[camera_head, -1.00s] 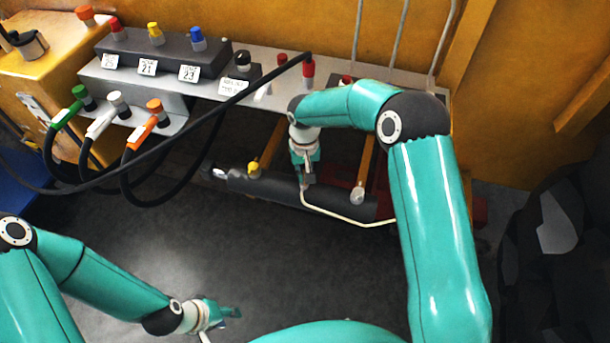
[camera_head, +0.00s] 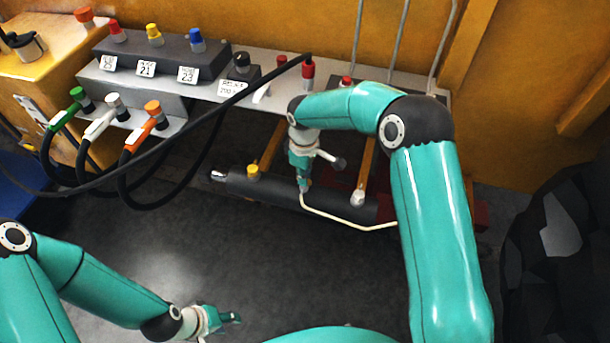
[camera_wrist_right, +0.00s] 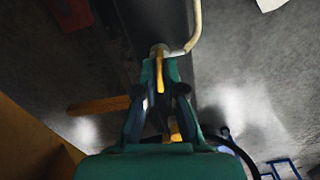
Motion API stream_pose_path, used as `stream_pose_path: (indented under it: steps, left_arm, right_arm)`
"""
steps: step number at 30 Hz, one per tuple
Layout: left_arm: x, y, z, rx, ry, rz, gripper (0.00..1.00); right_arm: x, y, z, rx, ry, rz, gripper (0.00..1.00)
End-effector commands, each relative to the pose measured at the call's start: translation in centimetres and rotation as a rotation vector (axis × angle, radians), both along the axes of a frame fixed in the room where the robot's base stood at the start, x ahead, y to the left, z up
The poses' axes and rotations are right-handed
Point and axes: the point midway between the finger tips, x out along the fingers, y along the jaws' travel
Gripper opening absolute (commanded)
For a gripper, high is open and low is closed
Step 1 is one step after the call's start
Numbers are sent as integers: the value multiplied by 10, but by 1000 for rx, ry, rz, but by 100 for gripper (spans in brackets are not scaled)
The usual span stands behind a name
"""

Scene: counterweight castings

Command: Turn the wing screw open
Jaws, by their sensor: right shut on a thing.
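My right gripper (camera_head: 304,185) reaches down to the dark cylinder (camera_head: 335,203), where a cream bent pipe (camera_head: 340,219) joins it. In the right wrist view the gripper (camera_wrist_right: 160,68) is shut on a narrow yellow piece, which I take to be the wing screw (camera_wrist_right: 160,74). It sits by a pale fitting at the pipe's end. In the head view the gripper hides the screw, and its turned angle cannot be told. My left gripper (camera_head: 230,317) is low over the floor, away from the cylinder; whether its fingers are apart is unclear.
A yellow-capped fitting (camera_head: 253,170) and a silver fitting (camera_head: 357,197) stand on the cylinder beside my right gripper. A grey shelf (camera_head: 200,88) with coloured knobs is behind. Black hoses (camera_head: 150,205) hang at left. The floor in front (camera_head: 240,250) is clear.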

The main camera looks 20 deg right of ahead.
Motion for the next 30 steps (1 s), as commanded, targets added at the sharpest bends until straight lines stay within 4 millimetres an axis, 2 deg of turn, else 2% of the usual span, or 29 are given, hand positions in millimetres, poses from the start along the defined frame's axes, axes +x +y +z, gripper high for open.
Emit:
stream_pose_path:
  steps: [10, 26, 27, 30]
  left_arm:
    - [0, 0, 1, 0, 0, 0, 40]
    - [0, 0, 1, 0, 0, 0, 40]
    - [0, 0, 1, 0, 0, 0, 40]
    - [0, 0, 1, 0, 0, 0, 40]
  right_arm:
    - [0, 0, 0, 0, 0, 160, 0]
    - [0, 1, 0, 2, 0, 187, 0]
    - [0, 1, 0, 2, 0, 187, 13]
    - [0, 1, 0, 2, 0, 187, 30]
